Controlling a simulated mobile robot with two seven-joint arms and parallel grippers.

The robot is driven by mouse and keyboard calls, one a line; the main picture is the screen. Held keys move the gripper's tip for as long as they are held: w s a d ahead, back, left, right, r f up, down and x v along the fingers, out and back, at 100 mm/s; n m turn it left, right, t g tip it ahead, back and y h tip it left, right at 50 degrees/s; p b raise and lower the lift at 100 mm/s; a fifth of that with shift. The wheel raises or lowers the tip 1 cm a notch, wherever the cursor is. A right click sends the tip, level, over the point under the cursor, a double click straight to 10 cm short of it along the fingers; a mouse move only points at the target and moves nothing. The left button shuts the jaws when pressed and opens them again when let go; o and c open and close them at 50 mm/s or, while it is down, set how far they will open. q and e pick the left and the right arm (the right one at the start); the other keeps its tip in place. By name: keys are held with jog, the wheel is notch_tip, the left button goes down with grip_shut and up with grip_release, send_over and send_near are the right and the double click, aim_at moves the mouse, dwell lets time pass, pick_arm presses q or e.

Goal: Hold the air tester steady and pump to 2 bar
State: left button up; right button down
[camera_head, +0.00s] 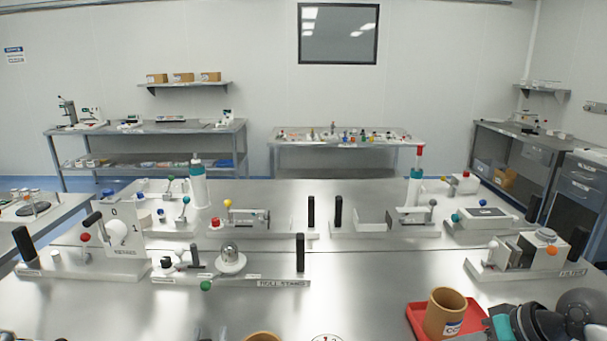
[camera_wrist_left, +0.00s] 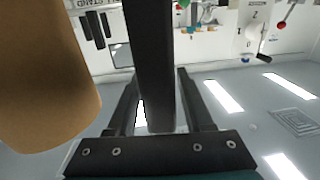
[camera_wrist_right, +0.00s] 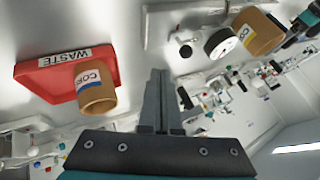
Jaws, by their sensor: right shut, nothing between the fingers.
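The air tester shows in part at the bottom edge of the head view, where its round white gauge (camera_head: 326,337) is cut off. In the right wrist view I see the white gauge (camera_wrist_right: 220,43) and a black knob (camera_wrist_right: 185,51) on a white base (camera_wrist_right: 165,22). The needle reading cannot be made out. My left gripper (camera_wrist_left: 157,78) has its fingers on both sides of a black upright handle (camera_wrist_left: 149,35), apparently touching it. What the handle is fixed to is hidden. My right gripper (camera_wrist_right: 158,80) is shut and empty, with the tester ahead of it to the right.
A red waste tray (camera_head: 416,317) holds a tan core (camera_head: 446,312) at the front right. Another tan core (camera_head: 262,337) stands at the front edge. Bare steel (camera_head: 370,280) lies centre right.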

pick_arm(q)
jog(key=shift+o, duration=1)
jog(key=shift+w+r, duration=0.1)
jog(key=shift+r, duration=0.05)
jog(key=s+d, duration=0.1)
jog(key=s, duration=1.1)
jog(key=shift+d, duration=0.1)
